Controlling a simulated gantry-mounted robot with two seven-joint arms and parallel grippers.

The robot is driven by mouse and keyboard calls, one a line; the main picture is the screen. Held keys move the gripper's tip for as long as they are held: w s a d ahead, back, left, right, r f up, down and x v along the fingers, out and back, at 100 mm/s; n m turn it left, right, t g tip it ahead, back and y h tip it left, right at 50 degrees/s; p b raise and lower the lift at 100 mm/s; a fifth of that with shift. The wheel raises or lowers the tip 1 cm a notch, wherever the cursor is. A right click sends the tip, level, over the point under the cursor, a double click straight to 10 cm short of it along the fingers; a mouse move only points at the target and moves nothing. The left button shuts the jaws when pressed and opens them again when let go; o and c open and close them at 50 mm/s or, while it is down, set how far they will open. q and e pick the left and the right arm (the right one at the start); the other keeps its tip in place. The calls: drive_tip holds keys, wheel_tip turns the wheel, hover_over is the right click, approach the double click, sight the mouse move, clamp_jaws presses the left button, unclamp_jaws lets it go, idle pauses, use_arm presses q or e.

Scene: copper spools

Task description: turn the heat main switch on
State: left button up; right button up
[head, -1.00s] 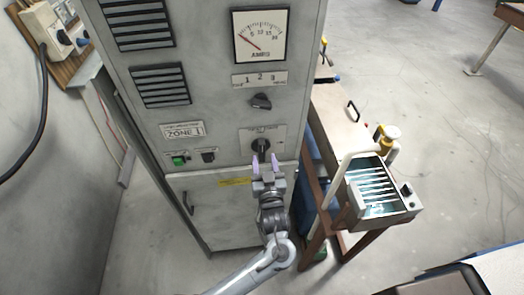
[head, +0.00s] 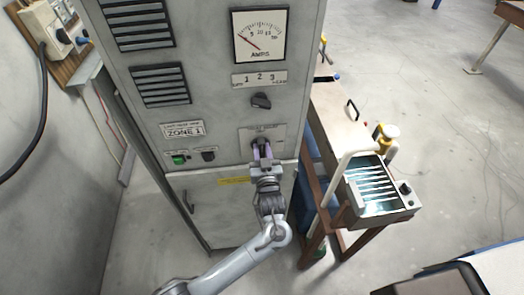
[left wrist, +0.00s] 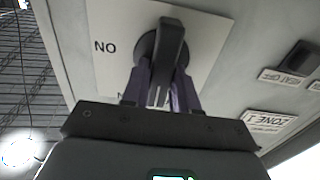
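The heat main switch is a black rotary knob (head: 262,143) on a light plate (head: 277,134) low on the grey cabinet's upper panel. In the left wrist view, the knob's handle (left wrist: 172,42) stands out from the plate, and part of the word "NO" shows to its left. My left gripper (head: 262,151) is at the knob with its purple fingers on both sides of the handle. In the left wrist view the fingers (left wrist: 160,88) appear closed against the handle, which partly hides the contact. My right gripper is not in view.
Above are another black knob (head: 261,101) and an AMPS meter (head: 260,36). A green button (head: 179,160) and a small black switch (head: 208,155) sit to the left. A workbench (head: 338,118) with a slotted metal box (head: 382,219) stands close on the right.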

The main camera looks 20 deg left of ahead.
use_arm(q)
clamp_jaws()
